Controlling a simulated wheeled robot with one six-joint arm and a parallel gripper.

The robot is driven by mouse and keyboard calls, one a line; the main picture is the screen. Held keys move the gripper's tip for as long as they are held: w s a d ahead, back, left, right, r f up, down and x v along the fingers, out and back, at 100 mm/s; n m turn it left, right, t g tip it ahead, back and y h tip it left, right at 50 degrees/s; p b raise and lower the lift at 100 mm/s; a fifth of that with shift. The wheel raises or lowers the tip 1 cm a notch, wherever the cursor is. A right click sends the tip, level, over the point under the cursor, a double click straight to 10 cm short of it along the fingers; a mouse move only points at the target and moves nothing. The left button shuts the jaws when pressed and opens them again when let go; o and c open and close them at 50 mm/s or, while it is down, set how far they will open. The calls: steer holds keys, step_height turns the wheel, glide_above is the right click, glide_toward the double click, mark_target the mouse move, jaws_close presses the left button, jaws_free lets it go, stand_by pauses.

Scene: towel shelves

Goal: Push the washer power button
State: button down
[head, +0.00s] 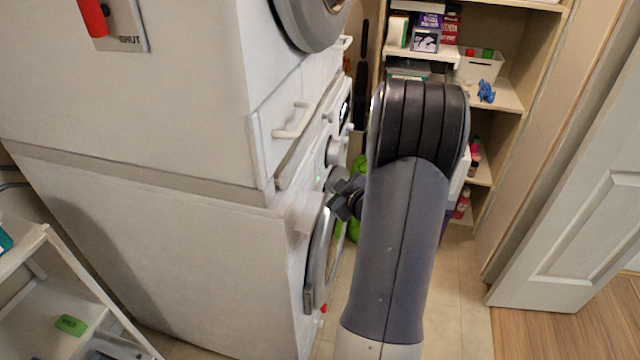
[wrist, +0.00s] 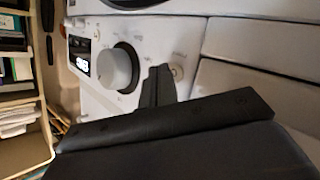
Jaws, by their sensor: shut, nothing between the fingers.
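The washer (head: 230,260) is the lower of two stacked white machines in the head view, seen mostly from its side. In the wrist view its panel (wrist: 92,98) shows a large round knob (wrist: 118,67), a lit display (wrist: 82,62) and a small round button (wrist: 176,71) that looks like the power button. My gripper (head: 338,200) is in front of the washer's front face in the head view. In the wrist view its dark fingers (wrist: 158,80) are shut and empty, between the knob and the button, close to the button. I cannot tell whether they touch the panel.
The upper machine (head: 150,120) has a protruding handle (head: 295,120). A stocked shelf unit (head: 510,95) stands behind my arm. A white door (head: 570,230) is at the right and a small white rack (head: 50,300) at the lower left. Floor is open right of my arm.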

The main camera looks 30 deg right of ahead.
steer(key=shift+w+a, duration=0.2)
steer(key=shift+w+a+r, duration=0.2)
steer(key=shift+w+a, duration=0.05)
steer(key=shift+w, duration=0.05)
stand_by(1.2)
steer(key=shift+s+d, duration=0.15)
stand_by(0.4)
steer(key=s+d+p, duration=0.1)
steer(key=s+d, duration=0.3)
steer(key=s, duration=0.1)
steer(key=shift+f, duration=0.2)
stand_by(2.2)
